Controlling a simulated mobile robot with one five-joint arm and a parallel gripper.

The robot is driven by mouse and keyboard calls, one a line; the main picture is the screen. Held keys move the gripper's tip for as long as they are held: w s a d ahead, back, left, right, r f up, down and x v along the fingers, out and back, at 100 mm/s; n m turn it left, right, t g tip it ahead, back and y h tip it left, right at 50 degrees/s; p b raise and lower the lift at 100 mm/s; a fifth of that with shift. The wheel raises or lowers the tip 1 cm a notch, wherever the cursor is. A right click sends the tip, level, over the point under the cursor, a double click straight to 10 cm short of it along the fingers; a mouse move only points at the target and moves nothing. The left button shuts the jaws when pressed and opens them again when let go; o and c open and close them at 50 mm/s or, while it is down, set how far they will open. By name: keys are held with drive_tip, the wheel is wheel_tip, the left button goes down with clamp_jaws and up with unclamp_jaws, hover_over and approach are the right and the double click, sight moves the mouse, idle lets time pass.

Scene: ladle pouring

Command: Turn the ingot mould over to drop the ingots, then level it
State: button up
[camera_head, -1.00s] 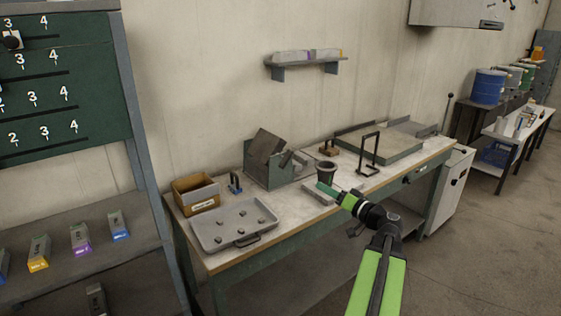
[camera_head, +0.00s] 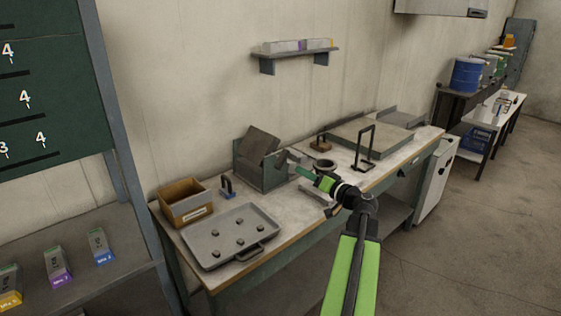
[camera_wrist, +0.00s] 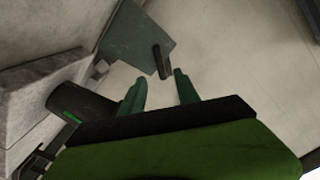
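What looks like the ingot mould is a dark grey slab (camera_head: 262,143), tilted in a green stand (camera_head: 262,177) at the back of the bench. A handle sticks out at the stand's right side (camera_head: 283,160). My gripper (camera_head: 298,168) is just right of the stand, close to this handle. In the wrist view my gripper (camera_wrist: 156,82) has its two green fingers apart with nothing between them. A short dark bar (camera_wrist: 162,62), seemingly the handle, lies just beyond the fingertips, in front of a green plate (camera_wrist: 137,38). The mould's cavities are hidden.
A grey tray (camera_head: 205,255) with several small lumps lies at the bench's front left. A dark crucible (camera_head: 323,165) is beside my gripper.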

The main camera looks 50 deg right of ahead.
sight(284, 161)
drive_tip(key=w, duration=0.9)
drive_tip(key=w+d, duration=0.1)
drive_tip(key=w, duration=0.3)
drive_tip(key=shift+w, duration=0.15)
clamp_jaws()
idle(0.6)
